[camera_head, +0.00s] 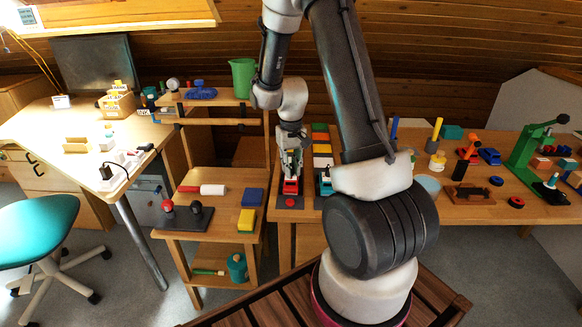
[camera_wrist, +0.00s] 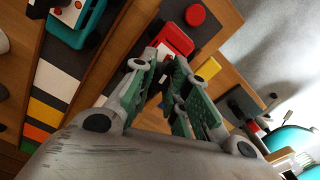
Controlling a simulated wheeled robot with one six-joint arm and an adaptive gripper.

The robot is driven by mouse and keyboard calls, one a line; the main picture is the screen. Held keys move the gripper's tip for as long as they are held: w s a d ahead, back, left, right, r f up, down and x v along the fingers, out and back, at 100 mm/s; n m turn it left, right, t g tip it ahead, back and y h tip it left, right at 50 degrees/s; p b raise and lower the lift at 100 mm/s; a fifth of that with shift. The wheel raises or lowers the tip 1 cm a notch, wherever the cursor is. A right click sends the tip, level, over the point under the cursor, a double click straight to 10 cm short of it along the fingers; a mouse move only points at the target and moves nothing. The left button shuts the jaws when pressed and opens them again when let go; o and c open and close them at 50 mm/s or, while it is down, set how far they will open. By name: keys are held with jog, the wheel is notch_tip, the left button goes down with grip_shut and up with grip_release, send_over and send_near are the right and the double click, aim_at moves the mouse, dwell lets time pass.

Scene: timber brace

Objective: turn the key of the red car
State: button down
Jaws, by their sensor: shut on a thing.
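The red car (camera_head: 290,187) stands on a dark strip at the left end of the long bench, with a red round button (camera_head: 290,202) in front of it. In the wrist view the red car (camera_wrist: 174,38) lies just beyond my fingertips, and the red button (camera_wrist: 195,15) is past it. My gripper (camera_head: 291,168) points down at the car's rear. In the wrist view my gripper (camera_wrist: 166,72) has its green-padded fingers close around something small and dark at the car, which fits the key. The key is mostly hidden between the fingers, and its angle cannot be told.
A teal car (camera_wrist: 75,25) stands beside the red one, on its own strip; it also shows in the head view (camera_head: 324,183). Coloured tiles (camera_head: 321,150) run behind the cars. A wooden cart (camera_head: 190,218) with blocks stands close on the left. A green press (camera_head: 535,150) is far right.

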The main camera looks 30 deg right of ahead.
jog(key=m, duration=0.5)
jog(key=shift+m, duration=0.3)
dwell(0.4)
jog(key=c, duration=1.3)
grip_release()
jog(key=shift+c, duration=0.2)
notch_tip(320, 180, up, 12)
